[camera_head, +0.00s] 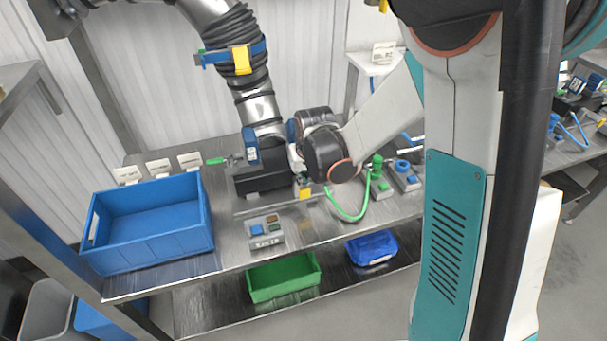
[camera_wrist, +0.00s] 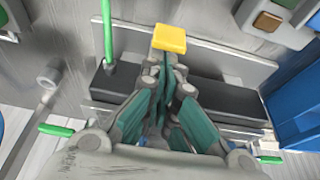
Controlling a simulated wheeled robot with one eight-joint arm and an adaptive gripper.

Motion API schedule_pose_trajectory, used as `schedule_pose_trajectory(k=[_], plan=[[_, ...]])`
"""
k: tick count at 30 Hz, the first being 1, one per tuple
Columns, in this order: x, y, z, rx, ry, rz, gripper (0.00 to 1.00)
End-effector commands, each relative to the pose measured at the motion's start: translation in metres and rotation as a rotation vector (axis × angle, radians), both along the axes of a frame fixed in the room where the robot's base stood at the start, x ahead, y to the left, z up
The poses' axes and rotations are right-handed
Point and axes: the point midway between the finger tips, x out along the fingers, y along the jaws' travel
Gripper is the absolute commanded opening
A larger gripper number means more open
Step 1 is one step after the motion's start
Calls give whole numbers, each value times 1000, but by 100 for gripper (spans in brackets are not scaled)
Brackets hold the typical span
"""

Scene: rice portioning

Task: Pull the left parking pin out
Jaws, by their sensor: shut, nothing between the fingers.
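A parking pin with a green handle (camera_head: 215,161) sticks out at the left end of the dark block (camera_head: 262,180) under the pipe. In the wrist view, a green handle (camera_wrist: 268,160) shows at the lower right, on the blue crate's side. Another green handle (camera_wrist: 55,130) shows at the lower left. My gripper (camera_wrist: 163,75) is shut and empty above the dark block, its fingertips close to a yellow tab (camera_wrist: 170,38). I cannot tell whether they touch it. The gripper is apart from both green handles. In the head view my wrist mostly hides the fingers.
A blue crate (camera_head: 150,244) stands at the bench's left, with several white labels behind it. A button box (camera_head: 265,232) sits near the front edge. A green hose (camera_head: 350,217) loops at the right. A green bin (camera_head: 283,278) and a blue case (camera_head: 371,248) are below.

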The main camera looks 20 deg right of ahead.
Motion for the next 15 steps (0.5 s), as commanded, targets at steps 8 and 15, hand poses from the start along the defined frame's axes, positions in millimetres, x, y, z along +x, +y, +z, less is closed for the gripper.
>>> schedule_pose_trajectory(k=[8,15], plan=[[1,0,-2,0,0,0,0],[-8,0,-2,0,0,0,0]])
